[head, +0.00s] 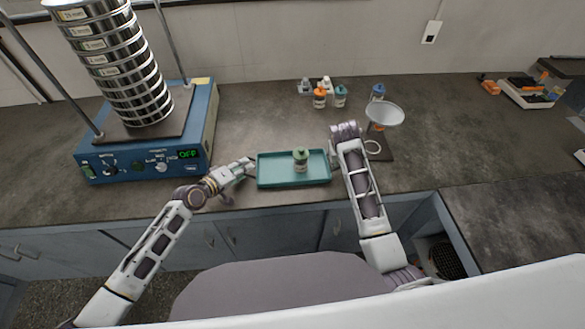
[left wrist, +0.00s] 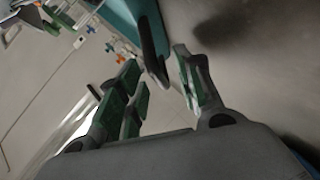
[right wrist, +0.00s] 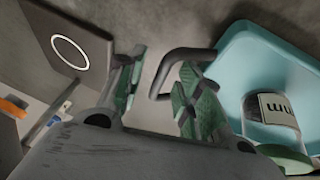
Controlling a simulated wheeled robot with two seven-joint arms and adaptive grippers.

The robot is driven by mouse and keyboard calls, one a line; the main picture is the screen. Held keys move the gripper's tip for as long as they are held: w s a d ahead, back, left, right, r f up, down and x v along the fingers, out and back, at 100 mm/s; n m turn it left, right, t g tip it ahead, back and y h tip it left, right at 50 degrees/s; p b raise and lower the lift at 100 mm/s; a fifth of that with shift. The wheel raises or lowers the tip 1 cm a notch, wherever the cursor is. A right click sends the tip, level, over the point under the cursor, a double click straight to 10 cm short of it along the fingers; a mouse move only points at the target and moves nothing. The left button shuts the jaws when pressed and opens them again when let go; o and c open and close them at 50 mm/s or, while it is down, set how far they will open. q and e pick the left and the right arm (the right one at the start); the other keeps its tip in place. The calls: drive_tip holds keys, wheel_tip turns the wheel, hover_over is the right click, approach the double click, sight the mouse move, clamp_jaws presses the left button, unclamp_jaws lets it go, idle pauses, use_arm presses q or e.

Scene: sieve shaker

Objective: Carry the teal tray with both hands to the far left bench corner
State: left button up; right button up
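The teal tray (head: 270,181) lies on the dark bench, with a green-capped jar (head: 301,160) standing on it. My left gripper (head: 246,168) is at the tray's left end. In the left wrist view its fingers (left wrist: 157,62) are apart, with a dark tray handle (left wrist: 151,45) between or just ahead of them. In the head view my right arm hides its gripper at the tray's right end. In the right wrist view the right fingers (right wrist: 160,78) are apart, with the black handle (right wrist: 183,56) reaching between them. Whether either handle is touched is unclear.
A blue sieve shaker (head: 200,125) with a tall sieve stack (head: 130,80) stands left of the tray. Several small jars (head: 320,98) stand behind it. A white dish (head: 384,115) on a stand is close to my right arm. Bench between shaker and jars is clear.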

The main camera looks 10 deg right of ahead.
use_arm(q)
drive_tip(key=shift+w+d+f, duration=0.3)
drive_tip(key=shift+w+d, duration=0.1)
use_arm(e)
drive_tip(key=shift+w+d+f, duration=0.15)
drive_tip(key=shift+w+f, duration=0.1)
drive_tip(key=shift+f, duration=0.3)
use_arm(q)
drive_tip(key=shift+c, duration=0.3)
use_arm(e)
drive_tip(key=shift+c, duration=0.4)
use_arm(q)
clamp_jaws()
use_arm(e)
clamp_jaws()
